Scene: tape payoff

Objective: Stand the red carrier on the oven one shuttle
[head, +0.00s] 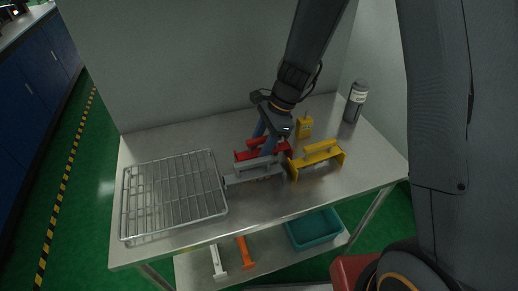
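The red carrier (243,155) stands on the steel table, behind a grey carrier (250,176). My gripper (265,150) reaches down over the red carrier, and its fingers overlap the carrier's middle. I cannot tell whether the fingers touch it or are closed on it. The red carrier's middle is hidden by the fingers and its lower front by the grey carrier. A wire rack (175,192) lies flat and empty at the table's left. No label shows that marks anything as the oven one shuttle.
A yellow carrier (318,156) stands right of the grey one. A small yellow device (304,127) and a dark bottle (355,101) stand behind. On the lower shelf are a white piece (218,262), an orange piece (245,253) and a teal bin (313,231). The table's back left is clear.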

